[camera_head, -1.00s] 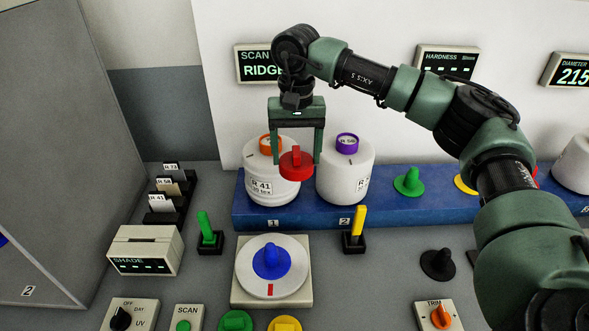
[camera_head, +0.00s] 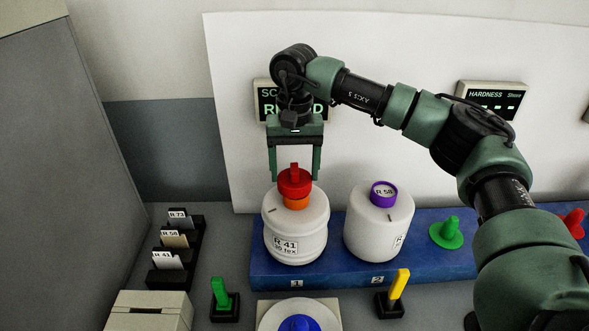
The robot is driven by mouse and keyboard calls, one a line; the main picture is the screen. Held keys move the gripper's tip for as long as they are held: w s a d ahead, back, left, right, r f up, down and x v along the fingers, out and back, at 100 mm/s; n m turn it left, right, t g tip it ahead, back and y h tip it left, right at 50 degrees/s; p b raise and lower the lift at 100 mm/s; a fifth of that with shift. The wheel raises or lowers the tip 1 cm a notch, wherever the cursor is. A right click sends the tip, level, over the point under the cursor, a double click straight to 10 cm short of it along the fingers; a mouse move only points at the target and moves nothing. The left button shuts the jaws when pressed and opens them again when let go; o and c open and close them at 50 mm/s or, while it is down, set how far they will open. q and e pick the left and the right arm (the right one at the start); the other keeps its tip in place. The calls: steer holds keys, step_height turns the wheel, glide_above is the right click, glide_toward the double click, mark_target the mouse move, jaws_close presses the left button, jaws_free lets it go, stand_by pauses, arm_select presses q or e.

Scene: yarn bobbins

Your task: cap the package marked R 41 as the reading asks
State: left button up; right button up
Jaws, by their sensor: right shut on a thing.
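The package marked R 41 (camera_head: 295,228) is a white bobbin with an orange core top (camera_head: 297,203), upright at place 1 on the blue rack (camera_head: 330,265). My right gripper (camera_head: 294,180) points down and is shut on a red cap (camera_head: 295,186) with an upright knob. The cap is level, right over the orange top; I cannot tell whether they touch. The scan display (camera_head: 266,104) is partly hidden by my gripper; its lower word starts with R and ends in D. My left gripper is out of view.
A package marked R 58 (camera_head: 380,225) with a purple core top stands close by at place 2. A green cap (camera_head: 447,233) and a red winged piece (camera_head: 573,222) are on the rack to the right. Green (camera_head: 220,295) and yellow (camera_head: 398,287) levers stand in front. Sample cards (camera_head: 175,240) are at left.

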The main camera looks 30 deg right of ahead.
mark_target(296, 183)
steer(key=shift+s+r, duration=0.25)
steer(key=shift+s, duration=0.3)
steer(key=shift+w+f, duration=0.25)
steer(key=shift+f, duration=0.05)
steer(key=shift+s+f+b, duration=0.1)
steer(key=shift+f+b, duration=0.55)
steer(key=shift+f, duration=0.05)
steer(key=shift+f+b, duration=0.3)
steer(key=shift+f, duration=0.25)
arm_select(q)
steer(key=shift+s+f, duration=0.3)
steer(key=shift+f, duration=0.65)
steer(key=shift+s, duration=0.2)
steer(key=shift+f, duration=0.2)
arm_select(e)
steer(key=shift+f, duration=0.3)
